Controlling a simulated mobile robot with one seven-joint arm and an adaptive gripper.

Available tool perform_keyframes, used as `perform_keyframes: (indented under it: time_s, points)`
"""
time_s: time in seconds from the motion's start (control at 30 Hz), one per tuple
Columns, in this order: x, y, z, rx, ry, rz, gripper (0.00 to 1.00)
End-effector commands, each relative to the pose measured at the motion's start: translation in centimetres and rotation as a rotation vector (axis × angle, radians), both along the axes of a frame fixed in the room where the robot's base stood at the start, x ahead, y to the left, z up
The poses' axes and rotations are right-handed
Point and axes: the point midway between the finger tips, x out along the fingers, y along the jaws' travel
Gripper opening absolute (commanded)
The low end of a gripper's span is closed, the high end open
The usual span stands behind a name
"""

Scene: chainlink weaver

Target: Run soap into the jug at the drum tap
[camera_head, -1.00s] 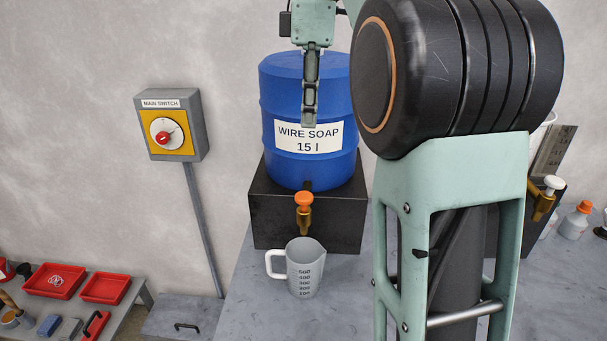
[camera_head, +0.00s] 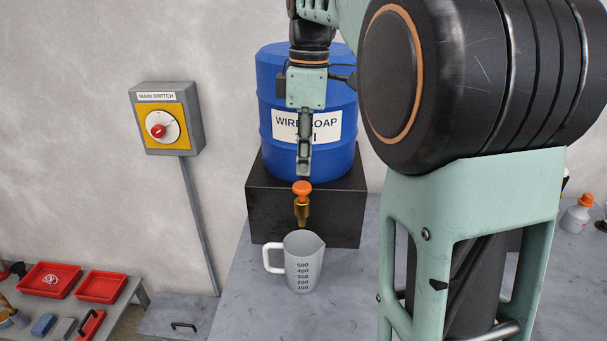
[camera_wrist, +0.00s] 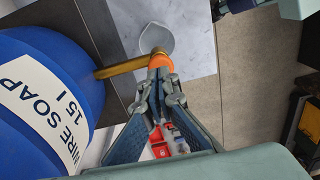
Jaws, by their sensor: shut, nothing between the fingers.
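The blue drum (camera_head: 280,95) labelled wire soap stands on a black block (camera_head: 340,215). Its brass tap (camera_head: 302,212) with an orange knob (camera_head: 302,188) points down at the front. The grey measuring jug (camera_head: 303,262) stands upright on the bench below the tap, its handle to the left. My gripper (camera_head: 304,172) is shut and empty, pointing down just above the knob. In the wrist view the fingertips (camera_wrist: 160,75) overlap the edge of the orange knob (camera_wrist: 158,58); I cannot tell whether they touch. The jug (camera_wrist: 157,38) shows beyond it, partly hidden. The level inside is not visible.
A main switch box (camera_head: 167,118) hangs on the wall at left. Red trays (camera_head: 50,280) sit on a lower bench at left. A white bottle with an orange cap (camera_head: 577,215) stands at right. My arm hides the bench right of the jug.

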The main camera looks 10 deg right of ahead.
Motion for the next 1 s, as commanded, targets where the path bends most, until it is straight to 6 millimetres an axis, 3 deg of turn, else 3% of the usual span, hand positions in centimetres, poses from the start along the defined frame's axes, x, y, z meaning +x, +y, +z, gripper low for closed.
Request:
perform_keyframes:
  time_s: [0.2,0.57,0.77,1.0]
  points:
    - [-0.1,0.1,-1.8,0.0,0.0,-0.001,0.0]
    - [0.0,0.1,-2.0,0.0,-0.001,-0.001,0.0]
    - [-0.1,0.0,-3.9,0.0,0.001,-0.001,0.0]
    - [0.0,0.0,-3.9,-0.001,0.001,-0.001,0.0]
